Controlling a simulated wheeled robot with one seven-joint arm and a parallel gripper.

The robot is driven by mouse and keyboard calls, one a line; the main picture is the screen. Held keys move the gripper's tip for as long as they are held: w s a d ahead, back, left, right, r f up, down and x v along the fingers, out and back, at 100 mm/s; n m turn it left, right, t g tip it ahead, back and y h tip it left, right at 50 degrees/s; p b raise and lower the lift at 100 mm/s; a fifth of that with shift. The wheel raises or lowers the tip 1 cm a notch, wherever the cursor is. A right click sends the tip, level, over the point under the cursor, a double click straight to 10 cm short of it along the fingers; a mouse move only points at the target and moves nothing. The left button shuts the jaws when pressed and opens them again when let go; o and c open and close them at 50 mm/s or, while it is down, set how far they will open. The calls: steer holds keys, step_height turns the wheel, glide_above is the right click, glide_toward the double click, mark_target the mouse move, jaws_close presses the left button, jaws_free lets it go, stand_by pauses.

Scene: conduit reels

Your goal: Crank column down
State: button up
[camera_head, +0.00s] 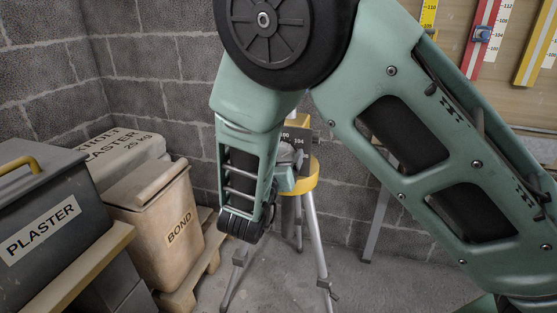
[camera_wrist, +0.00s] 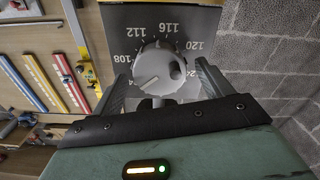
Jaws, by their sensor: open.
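A round grey crank knob (camera_wrist: 152,66) sits on a grey plate (camera_wrist: 200,17) with a printed scale; 108, 112, 116 and 120 are readable, and the lower numbers are partly covered. A small peg (camera_wrist: 177,68) stands on the knob's right side. A pale line on the knob points to the lower left. My gripper (camera_wrist: 162,74) is open, with one finger on each side of the knob; I cannot tell whether either touches. In the head view the tripod (camera_head: 314,235) with its yellow head (camera_head: 311,178) stands behind my arm, which hides much of it.
A grey PLASTER bin (camera_head: 75,195) on a wooden ledge, a tan BOND bin (camera_head: 130,225) and a plaster sack (camera_head: 135,145) stand at the left. A pallet (camera_head: 205,262) lies near the tripod. Block walls close the corner. Coloured rulers (camera_head: 483,35) hang at upper right.

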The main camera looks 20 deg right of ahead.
steer(key=c, duration=1)
steer(key=shift+r+n+p, duration=0.15)
steer(key=shift+n+p, duration=0.25)
steer(key=shift+p, duration=0.4)
steer(key=shift+a+n+p, duration=0.1)
steer(key=shift+n+p, duration=4)
steer(key=shift+p, duration=1.5)
steer(key=shift+w+f, duration=0.1)
steer(key=shift+f, duration=0.15)
